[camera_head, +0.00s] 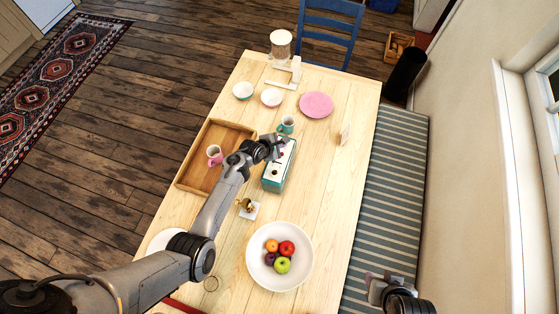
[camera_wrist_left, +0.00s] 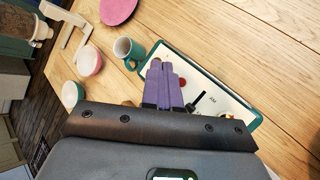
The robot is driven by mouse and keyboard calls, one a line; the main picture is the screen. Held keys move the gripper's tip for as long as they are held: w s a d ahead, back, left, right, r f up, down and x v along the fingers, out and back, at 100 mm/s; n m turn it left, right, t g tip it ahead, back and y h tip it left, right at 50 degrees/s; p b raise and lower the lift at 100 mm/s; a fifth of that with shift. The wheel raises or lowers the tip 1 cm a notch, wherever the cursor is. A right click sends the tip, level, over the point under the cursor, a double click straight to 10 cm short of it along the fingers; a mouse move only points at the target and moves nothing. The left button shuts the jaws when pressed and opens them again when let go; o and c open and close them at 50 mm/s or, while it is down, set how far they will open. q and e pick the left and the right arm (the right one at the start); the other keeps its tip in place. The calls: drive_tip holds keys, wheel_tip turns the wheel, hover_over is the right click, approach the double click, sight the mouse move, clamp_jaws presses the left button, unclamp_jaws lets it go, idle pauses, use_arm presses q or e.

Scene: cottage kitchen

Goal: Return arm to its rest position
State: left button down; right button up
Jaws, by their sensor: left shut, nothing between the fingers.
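My left arm (camera_head: 217,208) reaches from the lower left across the wooden table (camera_head: 328,190). My left gripper (camera_head: 276,146) is shut and empty above the far end of a teal box with a white top (camera_head: 273,180). In the left wrist view its purple fingers (camera_wrist_left: 164,88) lie together in front of the white top (camera_wrist_left: 215,100), beside a teal mug (camera_wrist_left: 128,50). Whether the fingers touch the box I cannot tell. My right gripper (camera_head: 385,284) is at the lower right, beside the table over the bench end, with its jaws too unclear to read.
A wooden tray (camera_head: 190,168) with a pink mug (camera_head: 214,155) lies under and left of the arm. A white fruit bowl (camera_head: 304,270) is nearer. Two small bowls (camera_head: 271,97), a pink plate (camera_head: 316,105) and a dispenser (camera_head: 281,45) stand at the far end. The table's right side is mostly clear.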

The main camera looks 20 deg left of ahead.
idle(0.4)
use_arm(q)
drive_tip(key=s+a+r+m+g+y+p, duration=0.1)
drive_tip(key=s+a+r+m, duration=0.15)
drive_tip(key=s+m, duration=0.3)
drive_tip(key=s+a+r+m+g+y+p, duration=0.1)
drive_tip(key=s+a+r+m, duration=0.2)
drive_tip(key=s, duration=0.4)
drive_tip(key=s+r+m+g, duration=0.1)
drive_tip(key=s+r+m, duration=0.3)
drive_tip(key=s, duration=0.3)
drive_tip(key=s+d+r+m+g+p, duration=0.1)
drive_tip(key=s+r+m, duration=0.4)
drive_tip(key=s+m, duration=0.2)
drive_tip(key=s+d+r+m+g+y, duration=0.1)
drive_tip(key=s+r+m, duration=0.4)
drive_tip(key=s, duration=0.4)
drive_tip(key=shift+d+r, duration=0.25)
drive_tip(key=shift+w, duration=0.1)
